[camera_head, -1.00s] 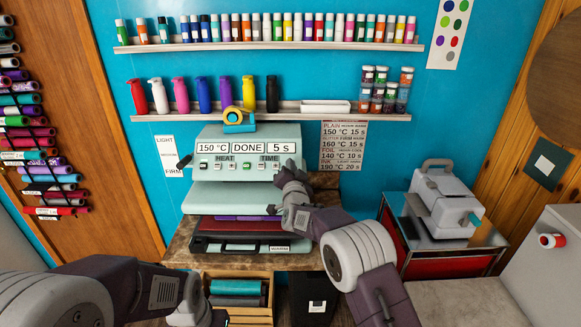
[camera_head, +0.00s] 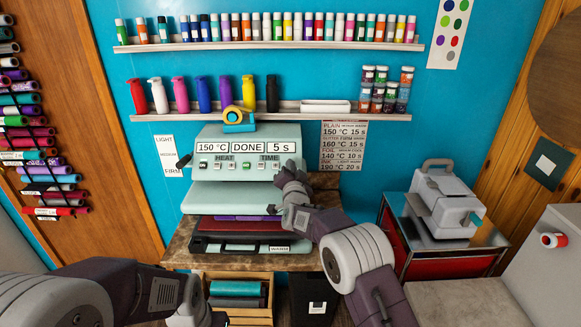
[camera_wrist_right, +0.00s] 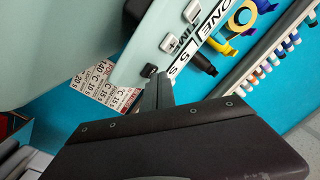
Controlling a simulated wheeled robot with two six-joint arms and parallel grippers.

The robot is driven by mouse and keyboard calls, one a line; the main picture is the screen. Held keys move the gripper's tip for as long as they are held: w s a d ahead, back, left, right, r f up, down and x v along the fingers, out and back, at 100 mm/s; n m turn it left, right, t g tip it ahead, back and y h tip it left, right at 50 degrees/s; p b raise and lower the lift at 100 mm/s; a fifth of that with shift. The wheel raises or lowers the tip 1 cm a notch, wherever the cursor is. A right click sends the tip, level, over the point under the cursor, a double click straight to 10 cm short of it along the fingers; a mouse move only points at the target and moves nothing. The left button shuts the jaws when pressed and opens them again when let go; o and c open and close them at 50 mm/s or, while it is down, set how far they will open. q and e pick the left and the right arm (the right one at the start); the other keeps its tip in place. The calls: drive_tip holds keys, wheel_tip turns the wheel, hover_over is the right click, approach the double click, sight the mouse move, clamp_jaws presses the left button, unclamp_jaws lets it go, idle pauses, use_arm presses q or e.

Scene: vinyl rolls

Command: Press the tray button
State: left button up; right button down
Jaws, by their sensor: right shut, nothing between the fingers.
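The pale green heat press (camera_head: 240,140) stands on the bench, its front panel reading 150 °C, DONE and 5 s. A row of small buttons (camera_head: 218,165) runs under the displays. My right gripper (camera_head: 281,168) is shut and empty at the panel's right end. In the right wrist view, its fingertips (camera_wrist_right: 158,84) are close to a small black button (camera_wrist_right: 149,71) beside the white TIME buttons (camera_wrist_right: 168,43). I cannot tell whether they touch it. My left arm's end (camera_head: 200,305) is low in the head view; its fingers do not show clearly.
Dark trays or cases (camera_head: 250,243) are stacked below the press. A wooden crate (camera_head: 240,278) and a black bin (camera_head: 313,300) stand below the bench. A grey machine (camera_head: 446,195) stands on a red cart to the right.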

drive_tip(key=shift+w+f, duration=0.15)
idle(0.3)
drive_tip(key=shift+s+r, duration=2.35)
drive_tip(key=shift+r, duration=0.05)
idle(1.5)
